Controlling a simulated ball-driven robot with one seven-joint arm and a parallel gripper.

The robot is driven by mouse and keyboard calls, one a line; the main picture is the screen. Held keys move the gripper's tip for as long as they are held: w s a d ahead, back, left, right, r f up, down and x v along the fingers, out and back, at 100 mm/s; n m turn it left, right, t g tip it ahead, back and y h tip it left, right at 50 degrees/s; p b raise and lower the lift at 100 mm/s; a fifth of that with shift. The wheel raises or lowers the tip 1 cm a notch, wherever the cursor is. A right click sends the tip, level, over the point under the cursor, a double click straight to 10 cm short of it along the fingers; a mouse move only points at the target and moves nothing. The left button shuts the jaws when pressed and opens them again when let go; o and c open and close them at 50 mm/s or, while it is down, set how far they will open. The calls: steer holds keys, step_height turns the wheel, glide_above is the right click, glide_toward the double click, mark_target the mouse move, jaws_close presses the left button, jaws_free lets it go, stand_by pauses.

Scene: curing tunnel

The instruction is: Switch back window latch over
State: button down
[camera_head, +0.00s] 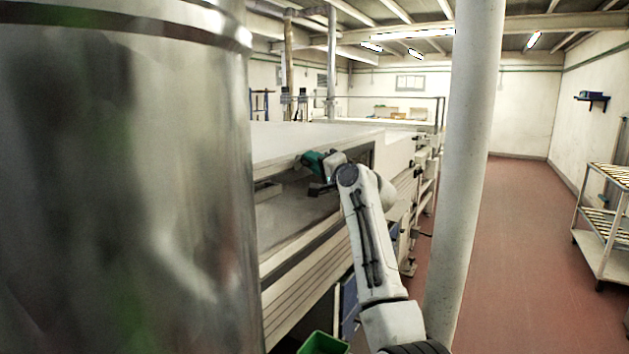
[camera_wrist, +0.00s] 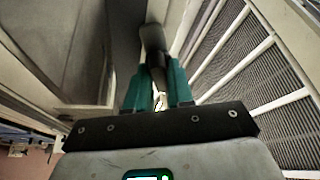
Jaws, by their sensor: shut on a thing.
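In the wrist view, a dark latch handle (camera_wrist: 152,38) with a rounded end stands between the teal fingers of my gripper (camera_wrist: 158,82). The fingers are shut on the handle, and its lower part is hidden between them. A grey window pane (camera_wrist: 55,40) in a pale frame lies to the left of the latch. In the head view, my gripper (camera_head: 311,160) reaches to the upper edge of the long pale tunnel housing (camera_head: 330,139). The latch cannot be made out there, and my arm covers part of that side.
A shiny metal cylinder (camera_head: 120,190) fills the left of the head view. A white post (camera_head: 466,170) stands close to the right of my arm. A green bin (camera_head: 323,343) is low in front. Red floor (camera_head: 525,240) is clear up to a shelved rack (camera_head: 607,220).

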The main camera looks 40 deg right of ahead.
steer(key=shift+w+d+f+n+t+y+b, duration=0.1)
steer(key=shift+n+t+y+b, duration=0.15)
steer(key=shift+n+y+b, duration=1.8)
steer(key=shift+s+d+f+n+t+y+b, duration=0.15)
steer(key=shift+n+y+b, duration=0.45)
steer(key=shift+n+b, duration=2.75)
steer(key=shift+w+f+n+t+y+b, duration=0.25)
steer(key=shift+n+y+b, duration=1.3)
steer(key=shift+n, duration=2.05)
steer(key=shift+r, duration=0.15)
steer(key=c, duration=1.1)
jaws_free()
steer(key=shift+s, duration=0.15)
steer(key=b+v, duration=0.1)
steer(key=v, duration=0.9)
steer(key=shift+s+d, duration=0.1)
steer(key=shift+s, duration=0.15)
